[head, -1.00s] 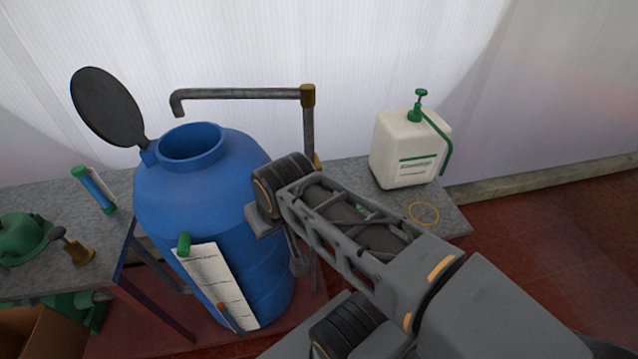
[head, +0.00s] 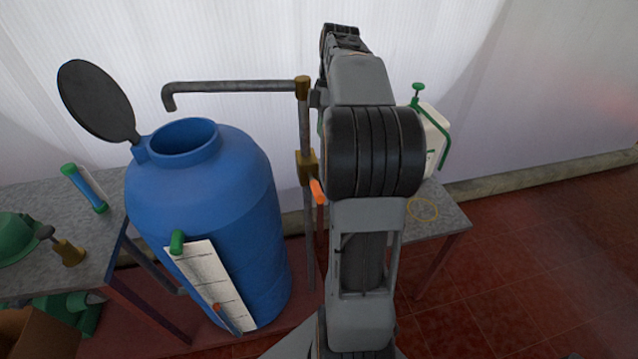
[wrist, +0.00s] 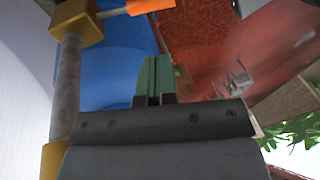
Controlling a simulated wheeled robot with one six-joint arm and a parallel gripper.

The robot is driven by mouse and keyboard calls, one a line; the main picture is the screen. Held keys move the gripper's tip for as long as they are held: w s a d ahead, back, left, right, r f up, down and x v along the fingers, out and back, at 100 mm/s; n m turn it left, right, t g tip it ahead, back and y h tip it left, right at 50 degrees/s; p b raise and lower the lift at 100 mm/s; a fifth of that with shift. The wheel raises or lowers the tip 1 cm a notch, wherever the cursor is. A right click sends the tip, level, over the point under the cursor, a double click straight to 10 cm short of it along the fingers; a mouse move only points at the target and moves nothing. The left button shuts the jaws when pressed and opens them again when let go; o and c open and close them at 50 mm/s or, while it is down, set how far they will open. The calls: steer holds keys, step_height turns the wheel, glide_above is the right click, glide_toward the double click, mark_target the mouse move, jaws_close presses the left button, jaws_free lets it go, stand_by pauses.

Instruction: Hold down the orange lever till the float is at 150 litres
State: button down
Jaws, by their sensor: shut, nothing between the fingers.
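The orange lever (head: 317,190) sticks out from a brass valve (head: 306,167) on the upright pipe, right of the blue barrel (head: 220,190). It also shows at the top of the wrist view (wrist: 150,6). My gripper (wrist: 155,78) is shut and empty, beside the pipe and apart from the lever. In the head view my arm hides most of the gripper. A white gauge board (head: 207,270) hangs on the barrel's front. A small orange mark (head: 217,308), perhaps the float, is near its bottom; the litre figures are too small to read.
The grey spout (head: 230,87) reaches left from the pipe's top over the barrel, whose black lid (head: 97,100) is open. A white canister (head: 432,140) stands behind my arm on the right. A grey bench (head: 100,235) with green tools is at left.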

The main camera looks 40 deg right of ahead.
mark_target(318, 190)
steer(key=shift+d, duration=0.3)
steer(key=p+x, duration=0.1)
steer(key=x, duration=1.3)
steer(key=shift+a, duration=0.2)
